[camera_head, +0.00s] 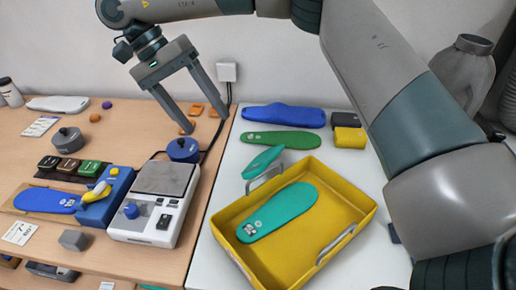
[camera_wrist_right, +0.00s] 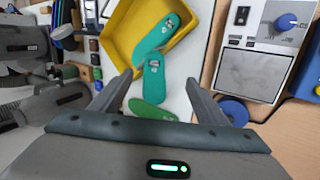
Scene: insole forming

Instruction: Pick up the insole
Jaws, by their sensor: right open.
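A teal insole (camera_head: 277,212) lies in the yellow tray (camera_head: 357,200). A second teal insole (camera_head: 263,161) is at the tray's back-left edge by the handle; I cannot tell whether it rests on the rim. A green insole (camera_head: 281,140) lies on the white table behind the tray. A blue insole (camera_head: 48,200) lies at the left by a blue device. My right gripper (camera_head: 205,122) is open and empty, high at the back. In the right wrist view, the second teal insole (camera_wrist_right: 153,78) and the green insole (camera_wrist_right: 150,110) show between the open fingers. My left gripper is out of view.
A scale-like machine (camera_head: 150,205) stands left of the tray, with a blue round lidded thing (camera_head: 183,150) behind it. A blue object (camera_head: 284,115) and black and yellow blocks (camera_head: 349,137) sit at the back of the white table. My right arm spans the right side.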

